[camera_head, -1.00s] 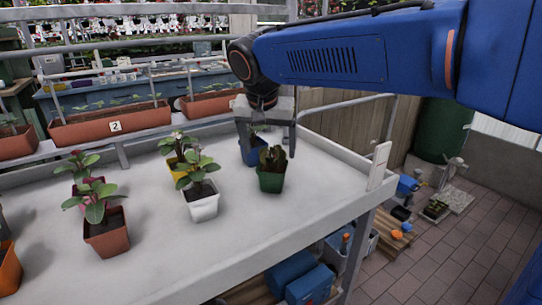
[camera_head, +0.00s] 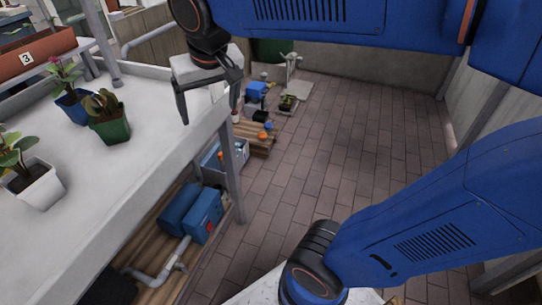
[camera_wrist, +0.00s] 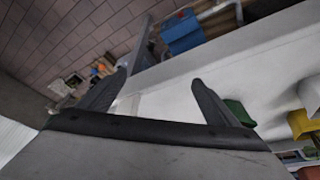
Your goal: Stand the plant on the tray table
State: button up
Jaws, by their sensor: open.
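Several potted plants stand upright on a long white table with a raised rim (camera_head: 85,190); I cannot tell whether it is the tray table. A plant in a white pot (camera_head: 37,186) is nearer. My gripper (camera_head: 208,113) is open and empty, over the table's right edge, right of the green pot. In the wrist view, the green pot (camera_wrist: 239,112) lies right of the spread fingers, apart from them, partly hidden.
Below the table are blue boxes (camera_head: 203,216) and a grey pipe on a wooden shelf. Behind the gripper, a wooden pallet (camera_head: 258,142) holds small items. The brick floor (camera_head: 350,135) to the right is clear. A planter box (camera_head: 36,58) stands at far left.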

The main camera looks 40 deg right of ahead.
jog(key=s+d+f, duration=0.8)
jog(key=s+f, duration=0.2)
jog(key=s, duration=0.3)
jog(key=shift+f+n+t, duration=0.3)
jog(key=shift+n, duration=0.1)
jog(key=shift+s+d, duration=0.1)
dwell(0.4)
